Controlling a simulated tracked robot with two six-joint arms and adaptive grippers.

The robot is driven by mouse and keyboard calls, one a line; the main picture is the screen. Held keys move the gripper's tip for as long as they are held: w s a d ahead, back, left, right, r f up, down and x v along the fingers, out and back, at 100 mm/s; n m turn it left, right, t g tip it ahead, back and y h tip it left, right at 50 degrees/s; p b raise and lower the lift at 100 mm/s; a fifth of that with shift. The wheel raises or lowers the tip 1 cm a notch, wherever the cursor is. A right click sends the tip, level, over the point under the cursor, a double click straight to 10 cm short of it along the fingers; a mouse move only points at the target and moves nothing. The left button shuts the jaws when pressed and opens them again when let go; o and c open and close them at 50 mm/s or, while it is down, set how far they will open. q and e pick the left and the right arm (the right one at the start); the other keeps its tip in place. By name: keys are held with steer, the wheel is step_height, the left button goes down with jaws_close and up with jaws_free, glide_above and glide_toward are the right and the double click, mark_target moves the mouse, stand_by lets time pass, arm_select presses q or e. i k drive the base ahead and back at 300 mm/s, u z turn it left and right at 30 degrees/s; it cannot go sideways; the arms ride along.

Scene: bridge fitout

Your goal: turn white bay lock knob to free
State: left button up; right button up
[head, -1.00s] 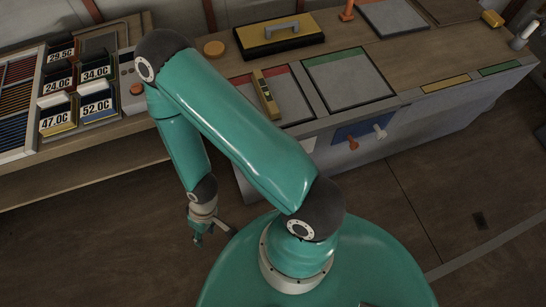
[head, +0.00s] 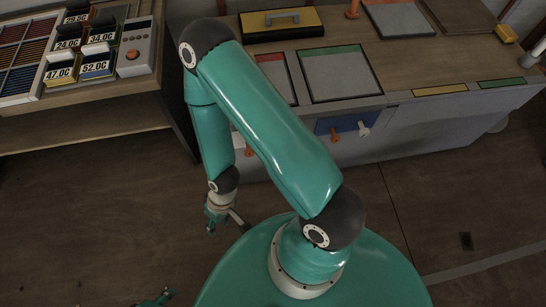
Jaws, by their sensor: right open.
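On the front of the grey bench, a white plate (head: 238,140) with an orange knob (head: 249,151) beside it shows just right of my right forearm, which hides part of it. Further right, a blue plate (head: 325,126) carries a second orange knob (head: 334,135) and a white knob (head: 363,129). The knobs are too small for me to read their settings. My right gripper (head: 223,227) is open and empty, low over the floor in front of the bench and apart from all knobs. A small teal part (head: 155,300), perhaps my left gripper, shows at the bottom edge.
The grey bench (head: 430,130) bears a yellow-black case (head: 281,24), a red-edged pad (head: 278,78) and a green-edged pad (head: 338,75). A rack of temperature-labelled blocks (head: 97,65) and a grey box (head: 137,48) stand left. The floor (head: 90,220) before the bench is clear.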

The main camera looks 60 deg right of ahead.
mark_target(248, 152)
steer(key=z, duration=0.4)
steer(key=k, duration=0.75)
steer(key=u, duration=0.95)
steer(key=i, duration=0.1)
steer(key=z, duration=2.6)
steer(key=i, duration=0.5)
steer(key=u, duration=0.25)
steer(key=k, duration=0.55)
steer(key=z, duration=0.15)
steer(key=i, duration=0.45)
steer(key=z, duration=0.05)
